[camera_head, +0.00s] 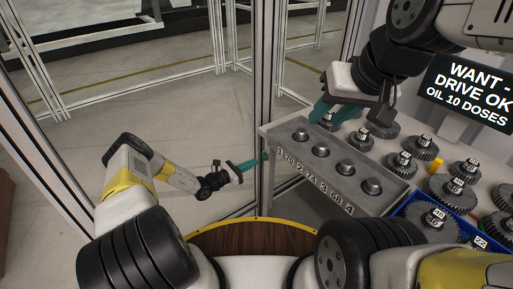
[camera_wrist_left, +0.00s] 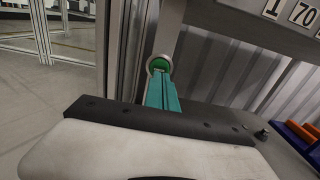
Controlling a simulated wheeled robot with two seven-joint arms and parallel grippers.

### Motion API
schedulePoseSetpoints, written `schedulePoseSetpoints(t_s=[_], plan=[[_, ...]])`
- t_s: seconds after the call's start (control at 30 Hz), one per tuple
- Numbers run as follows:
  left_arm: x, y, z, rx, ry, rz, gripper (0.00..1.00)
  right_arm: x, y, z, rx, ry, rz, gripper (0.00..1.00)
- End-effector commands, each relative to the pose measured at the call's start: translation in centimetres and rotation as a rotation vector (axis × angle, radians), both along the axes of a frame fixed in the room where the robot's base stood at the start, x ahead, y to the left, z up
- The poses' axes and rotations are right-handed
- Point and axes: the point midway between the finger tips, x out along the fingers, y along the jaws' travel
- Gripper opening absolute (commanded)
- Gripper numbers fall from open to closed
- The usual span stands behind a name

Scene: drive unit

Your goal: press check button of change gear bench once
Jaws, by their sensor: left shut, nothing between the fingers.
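The check button appears as a round green button (camera_wrist_left: 160,64) in a metal ring on the bench's end in the left wrist view. In the head view it is a small green spot (camera_head: 265,156) at the bench's near left corner. My left gripper (camera_head: 250,164) is shut and empty, its teal fingers pointing at the button. In the left wrist view the fingertips (camera_wrist_left: 161,76) overlap the button's lower edge; I cannot tell whether they touch it. My right gripper (camera_head: 333,111) is over the bench's back, its teal fingers apart.
The grey bench tray (camera_head: 335,187) carries several metal posts and number labels. Several gears (camera_head: 403,163) stand on the table, with a blue bin (camera_head: 404,210) at the right. A screen (camera_head: 468,92) reads "WANT - DRIVE OK OIL 10 DOSES". A frame post (camera_head: 262,100) stands close behind my left gripper.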

Motion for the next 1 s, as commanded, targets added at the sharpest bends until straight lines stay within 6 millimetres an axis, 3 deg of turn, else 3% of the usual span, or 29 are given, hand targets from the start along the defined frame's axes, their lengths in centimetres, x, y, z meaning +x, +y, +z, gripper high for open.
schedulePoseSetpoints(t_s=[0.03,0.2,0.4,1.0], plan=[[-0.7,1.4,0.0,0.001,0.002,0.005,0.0,0.0,0.0,0.0,0.0,-0.001,0.0,0.36],[-3.1,4.6,-0.1,0.001,0.002,0.005,0.0,0.0,0.0,0.0,0.0,0.0,0.0,0.36],[-4.9,7.0,-0.1,0.001,0.002,0.003,0.0,0.0,0.0,0.0,0.0,0.0,0.0,0.36],[-5.5,7.9,-0.1,0.002,0.001,0.003,0.0,0.0,0.0,0.0,0.0,0.0,0.0,0.36]])
